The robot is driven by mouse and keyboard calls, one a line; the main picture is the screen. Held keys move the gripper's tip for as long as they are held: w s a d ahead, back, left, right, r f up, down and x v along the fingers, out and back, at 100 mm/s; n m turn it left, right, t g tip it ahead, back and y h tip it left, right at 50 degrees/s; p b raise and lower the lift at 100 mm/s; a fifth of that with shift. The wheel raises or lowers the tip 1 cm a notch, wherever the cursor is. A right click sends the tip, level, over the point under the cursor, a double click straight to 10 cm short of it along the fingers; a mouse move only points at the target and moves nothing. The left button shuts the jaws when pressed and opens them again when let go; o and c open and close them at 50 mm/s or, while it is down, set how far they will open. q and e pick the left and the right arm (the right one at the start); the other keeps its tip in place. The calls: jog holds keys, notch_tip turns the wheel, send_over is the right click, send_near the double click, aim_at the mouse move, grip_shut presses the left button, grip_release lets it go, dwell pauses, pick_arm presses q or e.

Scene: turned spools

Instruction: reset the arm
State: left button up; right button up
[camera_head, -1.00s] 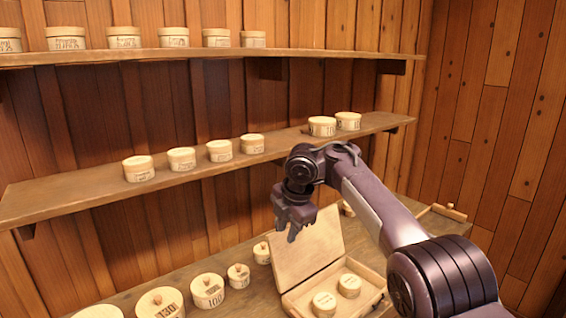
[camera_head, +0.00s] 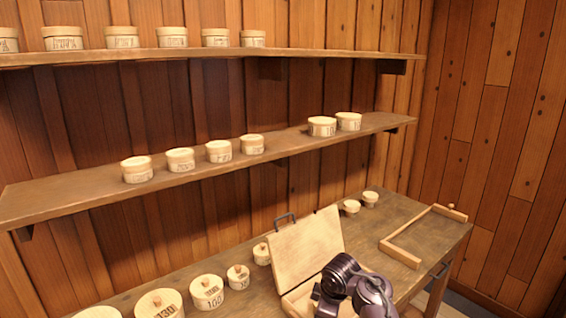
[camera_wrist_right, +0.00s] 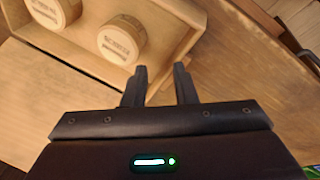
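My right arm (camera_head: 350,287) shows at the bottom of the head view, low in front of the open wooden box (camera_head: 306,245). Its gripper is hidden there. In the right wrist view my right gripper (camera_wrist_right: 160,86) has its two fingers apart with nothing between them. It is over the edge of the box (camera_wrist_right: 168,72), and two round lidded pots, one at the far left (camera_wrist_right: 54,10) and one beside it (camera_wrist_right: 122,39), lie in the box. My left gripper is in neither view.
A middle shelf (camera_head: 80,194) and an upper shelf (camera_head: 340,54) carry several round pots. Several knobbed pots (camera_head: 207,291) stand along the bench's left part. Two small pots (camera_head: 351,207) and a wooden frame (camera_head: 405,256) are at the right. Bare bench lies between box and frame.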

jog(key=s+d+f+m+h, duration=0.1)
jog(key=s+d+f+m, duration=0.25)
jog(key=s, duration=0.55)
jog(key=s+d+f+m, duration=0.2)
jog(key=s+d+m, duration=0.15)
jog(key=s, duration=0.55)
jog(key=s+d+r+m, duration=0.1)
jog(key=s+r+m, duration=0.2)
jog(key=s, duration=0.5)
jog(key=s+d+r+m, duration=0.1)
jog(key=s+r+m, duration=0.2)
jog(key=s, duration=0.5)
notch_tip(320, 180, down, 32)
jog(key=s+g+b, duration=0.1)
jog(key=s+g, duration=0.1)
jog(key=s+d+f+n+b, duration=0.1)
jog(key=s+d+f, duration=0.2)
jog(key=s+f, duration=1.6)
jog(key=shift+s+d+g, duration=0.15)
jog(key=shift+d+g, duration=0.05)
jog(key=shift+g, duration=0.2)
